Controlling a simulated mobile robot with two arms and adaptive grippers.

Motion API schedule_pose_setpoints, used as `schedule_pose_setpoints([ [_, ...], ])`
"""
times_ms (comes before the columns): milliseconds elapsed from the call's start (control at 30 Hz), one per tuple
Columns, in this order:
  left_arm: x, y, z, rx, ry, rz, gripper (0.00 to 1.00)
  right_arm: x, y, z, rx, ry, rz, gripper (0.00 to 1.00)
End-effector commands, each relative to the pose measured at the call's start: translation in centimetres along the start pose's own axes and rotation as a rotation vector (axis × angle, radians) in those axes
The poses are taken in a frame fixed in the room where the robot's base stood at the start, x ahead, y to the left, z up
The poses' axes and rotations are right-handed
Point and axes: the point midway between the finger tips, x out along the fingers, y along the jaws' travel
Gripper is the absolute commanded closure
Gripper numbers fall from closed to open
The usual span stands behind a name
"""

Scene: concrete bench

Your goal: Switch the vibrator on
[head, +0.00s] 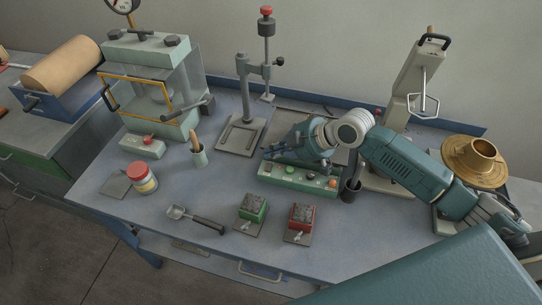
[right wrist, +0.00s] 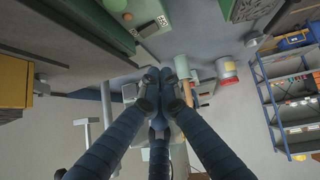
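The vibrator shows in the head view as a low plate (head: 288,117) at the back of the bench with a pale green control box (head: 270,178) along its front. My right gripper (head: 268,153) hangs over the left end of this box, pointing left. Its fingers meet at the tips in the right wrist view (right wrist: 160,74), with nothing seen between them. Whether it touches the box is hard to tell. My left gripper is not seen.
A drill-like stand (head: 243,136) is left of the vibrator, and a tall grey device (head: 412,82) stands behind my right arm. A dark cup (head: 351,192) is right of the box. Green (head: 252,208) and red (head: 301,217) moulds and a scoop (head: 205,221) lie in front.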

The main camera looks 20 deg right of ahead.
Motion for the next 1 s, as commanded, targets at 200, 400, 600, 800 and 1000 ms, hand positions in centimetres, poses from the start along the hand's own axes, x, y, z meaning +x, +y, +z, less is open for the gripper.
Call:
schedule_pose_setpoints([
  [200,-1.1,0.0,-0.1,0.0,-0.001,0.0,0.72,2.8,0.0,1.7,0.003,-0.002,-0.001,1.0],
  [400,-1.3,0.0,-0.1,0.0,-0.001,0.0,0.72,3.8,0.0,2.8,0.0,-0.001,0.001,1.0],
  [600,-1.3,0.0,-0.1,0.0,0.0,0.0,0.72,4.0,0.0,2.9,-0.001,-0.001,0.0,1.0],
  [800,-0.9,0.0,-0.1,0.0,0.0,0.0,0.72,4.1,0.1,3.1,0.006,-0.001,-0.005,1.0],
  [1000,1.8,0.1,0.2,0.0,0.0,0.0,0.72,5.1,0.7,4.0,0.1,-0.001,-0.094,1.0],
])
